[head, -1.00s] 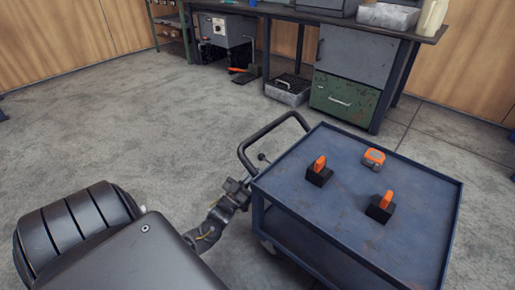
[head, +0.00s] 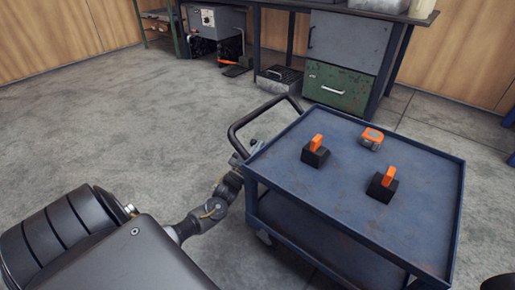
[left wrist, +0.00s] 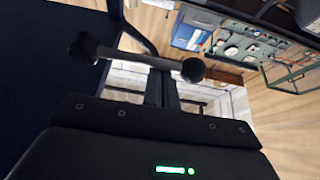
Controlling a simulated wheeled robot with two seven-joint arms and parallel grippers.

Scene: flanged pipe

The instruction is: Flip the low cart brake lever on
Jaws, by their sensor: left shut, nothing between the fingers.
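The low blue cart (head: 420,222) stands at the right in the head view. My left gripper (head: 238,164) is low at its left side, by the handle. In the left wrist view, the brake lever (left wrist: 135,57) appears as a grey rod with round dark ends. My left gripper (left wrist: 162,88) is shut and empty, its fingertips at or very close to the rod's middle; I cannot tell whether they touch. In the head view the lever is small and partly hidden by the gripper and cart edge. My right gripper is not in view.
A dark tubular handle (head: 238,124) rises from the cart's left end, close to my left gripper. Two black blocks with orange tabs (head: 316,153) (head: 382,185) and an orange-grey item (head: 371,138) sit on the cart top. A workbench (head: 335,12) stands behind. Floor at left is clear.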

